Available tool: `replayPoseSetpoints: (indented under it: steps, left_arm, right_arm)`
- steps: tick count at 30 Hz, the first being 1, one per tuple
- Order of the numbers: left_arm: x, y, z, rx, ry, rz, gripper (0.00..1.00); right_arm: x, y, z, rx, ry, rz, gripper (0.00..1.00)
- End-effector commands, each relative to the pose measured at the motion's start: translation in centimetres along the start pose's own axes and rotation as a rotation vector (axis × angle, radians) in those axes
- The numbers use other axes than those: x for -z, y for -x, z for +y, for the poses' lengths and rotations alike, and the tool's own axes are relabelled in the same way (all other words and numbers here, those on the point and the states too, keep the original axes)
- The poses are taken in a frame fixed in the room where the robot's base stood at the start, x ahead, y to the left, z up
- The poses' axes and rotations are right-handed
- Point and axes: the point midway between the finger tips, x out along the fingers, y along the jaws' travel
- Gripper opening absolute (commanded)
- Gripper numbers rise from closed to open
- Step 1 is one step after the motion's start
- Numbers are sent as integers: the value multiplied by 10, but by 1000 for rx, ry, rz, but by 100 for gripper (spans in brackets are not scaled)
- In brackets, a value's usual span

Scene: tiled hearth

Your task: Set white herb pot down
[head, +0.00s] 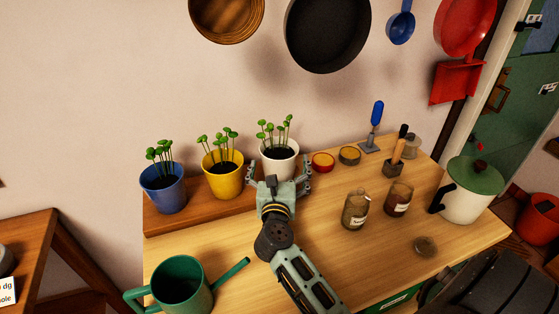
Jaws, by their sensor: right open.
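The white herb pot (280,164) holds dark soil and green seedlings. It stands upright at the right end of a row on the raised wooden shelf (182,221) at the back of the table. My right gripper (279,176) is open at the pot's front, with one finger on each side of it. I cannot tell whether the fingers touch the pot. My gripper hides the pot's lower front and base. My left gripper is not in view.
A yellow pot (223,177) and a blue pot (164,190) stand to the left. A green watering can (181,286), glass jars (356,209) and a white lidded pot (465,200) stand on the table.

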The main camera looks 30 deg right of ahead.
Motion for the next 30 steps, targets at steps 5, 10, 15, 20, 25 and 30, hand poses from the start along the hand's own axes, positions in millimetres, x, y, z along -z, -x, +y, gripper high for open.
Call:
replayPoseSetpoints:
  steps: [5,10,15,20,25,30]
  left_arm:
    - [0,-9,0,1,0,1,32]
    - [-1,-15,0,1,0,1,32]
    - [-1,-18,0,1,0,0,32]
    - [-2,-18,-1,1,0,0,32]
    - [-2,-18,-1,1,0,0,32]
    - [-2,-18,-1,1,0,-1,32]
  right_arm:
    - [4,42,0,1,-1,3,99]
    - [3,73,0,0,-1,2,99]
    - [1,89,0,0,0,1,99]
    - [0,92,0,1,1,-1,99]
    - [0,92,0,1,1,-1,99]
    - [0,92,0,1,1,-1,99]
